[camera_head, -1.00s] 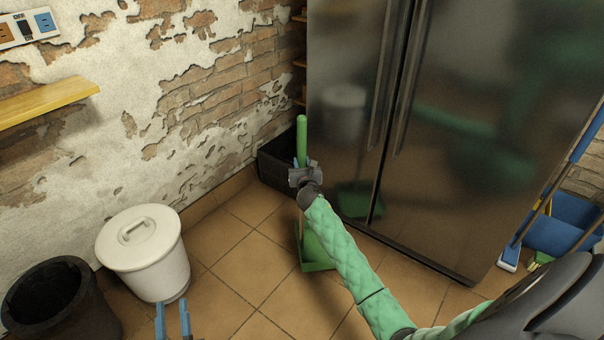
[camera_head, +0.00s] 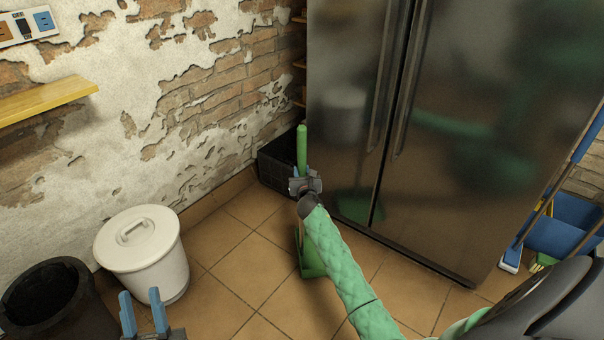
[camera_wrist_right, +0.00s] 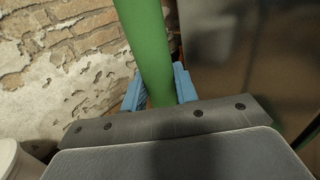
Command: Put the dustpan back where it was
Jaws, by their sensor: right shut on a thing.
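The green dustpan (camera_head: 312,262) has a long upright green handle, and its pan is low, at or just above the tiled floor, in front of the dark fridge. My right arm partly covers it. My right gripper (camera_head: 299,174) is shut on the handle, which also runs between the blue fingers in the right wrist view (camera_wrist_right: 153,60). Whether the pan touches the floor I cannot tell. My left gripper (camera_head: 143,308) is at the bottom left of the head view, its blue fingers apart with nothing between them.
A black crate (camera_head: 275,165) stands behind the dustpan by the wall. The fridge (camera_head: 440,190) fills the right. A white lidded bin (camera_head: 160,265) and a black bin (camera_head: 85,310) stand left. A blue dustpan (camera_head: 562,225) with a broom is at far right. Floor between is clear.

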